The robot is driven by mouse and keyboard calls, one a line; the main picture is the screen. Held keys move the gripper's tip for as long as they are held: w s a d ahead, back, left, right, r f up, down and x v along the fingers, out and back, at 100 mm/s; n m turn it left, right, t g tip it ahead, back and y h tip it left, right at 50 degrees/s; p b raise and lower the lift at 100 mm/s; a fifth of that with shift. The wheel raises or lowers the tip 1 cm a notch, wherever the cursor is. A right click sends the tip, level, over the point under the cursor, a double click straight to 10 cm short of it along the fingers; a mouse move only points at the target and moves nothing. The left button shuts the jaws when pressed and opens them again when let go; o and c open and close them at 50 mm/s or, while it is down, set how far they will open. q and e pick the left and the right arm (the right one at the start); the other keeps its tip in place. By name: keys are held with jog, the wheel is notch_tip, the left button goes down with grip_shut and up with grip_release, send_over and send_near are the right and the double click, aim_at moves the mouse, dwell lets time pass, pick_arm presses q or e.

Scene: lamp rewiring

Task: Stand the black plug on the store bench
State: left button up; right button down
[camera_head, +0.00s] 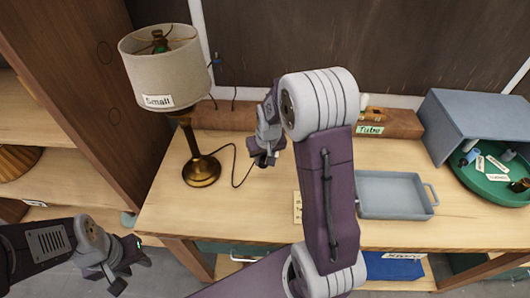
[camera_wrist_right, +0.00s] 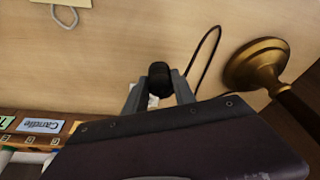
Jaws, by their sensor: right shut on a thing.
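The black plug (camera_wrist_right: 159,77) is between the fingers of my right gripper (camera_wrist_right: 160,92) in the right wrist view. In the head view my right gripper (camera_head: 265,158) hangs over the wooden bench (camera_head: 270,215), right of the lamp's brass base (camera_head: 201,170). The plug is hard to make out there. A dark cord (camera_head: 235,165) loops from the lamp base toward the gripper; its join with the plug is hidden. My left gripper (camera_head: 128,272) is open and empty, low at the left, in front of the bench. No label names the store bench.
The lamp has a shade (camera_head: 165,65) labelled "Small". A grey-blue tray (camera_head: 393,213), a wooden rail (camera_head: 395,123) with a "Tube" label and a green round tray (camera_head: 470,182) lie to the right. A tan card (camera_wrist_right: 60,15) lies on the bench.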

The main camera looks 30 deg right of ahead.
jog(key=shift+s+a, duration=1.45)
jog(key=shift+s, duration=0.3)
jog(key=shift+f+b, duration=2)
jog(key=shift+f, duration=0.3)
jog(key=shift+f+b, duration=0.35)
jog(key=shift+f, duration=0.1)
jog(key=c, duration=0.9)
grip_release()
jog(key=shift+c, duration=0.2)
jog(key=shift+r, duration=0.15)
